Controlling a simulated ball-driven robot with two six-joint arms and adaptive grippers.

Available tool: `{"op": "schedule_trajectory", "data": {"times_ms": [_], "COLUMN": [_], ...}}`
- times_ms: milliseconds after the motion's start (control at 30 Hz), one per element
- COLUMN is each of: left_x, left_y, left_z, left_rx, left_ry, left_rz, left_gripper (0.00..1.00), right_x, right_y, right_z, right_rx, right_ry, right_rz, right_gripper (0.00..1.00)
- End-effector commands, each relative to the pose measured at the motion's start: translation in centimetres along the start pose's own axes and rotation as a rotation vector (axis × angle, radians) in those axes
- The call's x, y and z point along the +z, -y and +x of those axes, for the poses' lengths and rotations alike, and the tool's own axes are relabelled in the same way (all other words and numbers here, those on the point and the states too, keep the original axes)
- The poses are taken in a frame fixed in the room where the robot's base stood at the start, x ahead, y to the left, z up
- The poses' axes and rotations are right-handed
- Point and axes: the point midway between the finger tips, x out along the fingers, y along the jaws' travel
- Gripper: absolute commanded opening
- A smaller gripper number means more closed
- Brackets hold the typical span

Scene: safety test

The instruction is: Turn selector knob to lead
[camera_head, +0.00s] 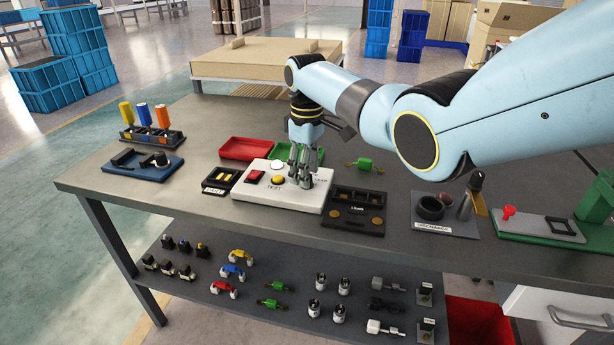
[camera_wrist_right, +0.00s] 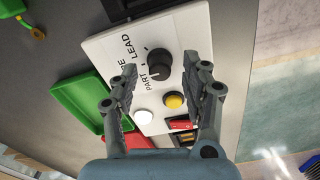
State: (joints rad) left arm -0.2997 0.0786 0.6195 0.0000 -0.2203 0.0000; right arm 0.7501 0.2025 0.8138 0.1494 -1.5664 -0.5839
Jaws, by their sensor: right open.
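The white test panel (camera_head: 255,193) lies on the grey table, and it also shows in the right wrist view (camera_wrist_right: 195,30). In the wrist view its round black selector knob (camera_wrist_right: 159,62) stands beside printed words, LEAD and PART among them. I cannot tell surely which mark the knob points at. My right gripper (camera_head: 300,182) is over the panel, pointing down, and hides the knob in the head view. In the wrist view my right gripper (camera_wrist_right: 161,68) is open, with the knob between its fingertips and a gap on both sides. My left gripper is out of view.

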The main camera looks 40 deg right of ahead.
Motion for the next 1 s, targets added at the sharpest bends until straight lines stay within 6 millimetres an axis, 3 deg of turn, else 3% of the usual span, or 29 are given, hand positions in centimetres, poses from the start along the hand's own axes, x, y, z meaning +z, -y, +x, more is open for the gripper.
{"op": "schedule_trajectory", "data": {"times_ms": [133,433,800,1000], "left_x": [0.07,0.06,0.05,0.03], "left_y": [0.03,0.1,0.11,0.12], "left_z": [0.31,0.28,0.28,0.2], "left_rx": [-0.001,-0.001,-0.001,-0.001], "left_ry": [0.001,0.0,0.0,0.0], "left_rz": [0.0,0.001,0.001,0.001], "left_gripper": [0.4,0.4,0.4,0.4], "right_x": [-0.02,-0.03,0.0,0.01], "right_y": [-0.01,-0.02,-0.02,-0.01], "right_z": [1.15,1.28,1.28,1.27], "right_rx": [0.0,0.001,0.001,0.001], "right_ry": [-0.001,-0.002,-0.001,-0.001], "right_rz": [0.0,0.0,0.0,0.007], "right_gripper": [0.47,0.46,0.0,0.0]}}
